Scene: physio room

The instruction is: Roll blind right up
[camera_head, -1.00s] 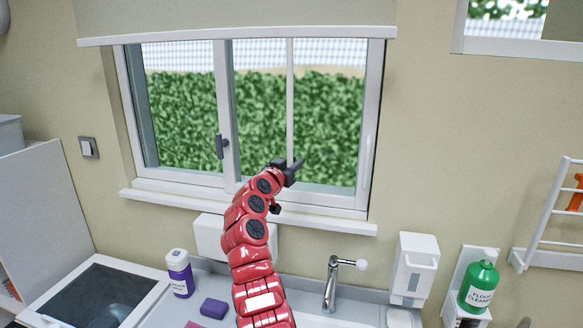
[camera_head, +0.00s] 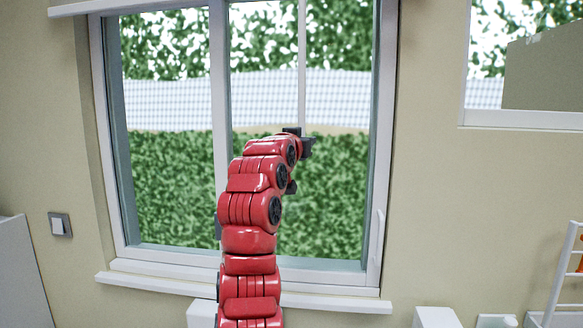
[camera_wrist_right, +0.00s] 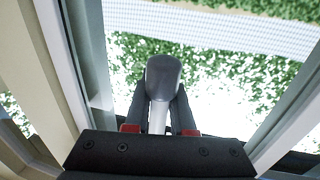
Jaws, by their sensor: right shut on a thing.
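The blind's white bottom bar (camera_head: 72,8) crosses the very top of the head view, above most of the window; the blind's cloth is almost wholly out of frame. A thin white cord or rod (camera_head: 302,60) runs straight down from the top edge to my right gripper (camera_head: 303,144). The right gripper is in front of the glass, about mid-height of the window. In the right wrist view, my right gripper (camera_wrist_right: 158,115) is shut on a grey rounded pull (camera_wrist_right: 163,76) with a white shaft between the fingers. My left gripper is in neither view.
The window frame (camera_head: 387,150) and its sill (camera_head: 250,290) lie behind my arm. A light switch (camera_head: 59,225) is on the left wall. A second window (camera_head: 520,119) is at upper right, a white rack (camera_head: 563,275) at lower right.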

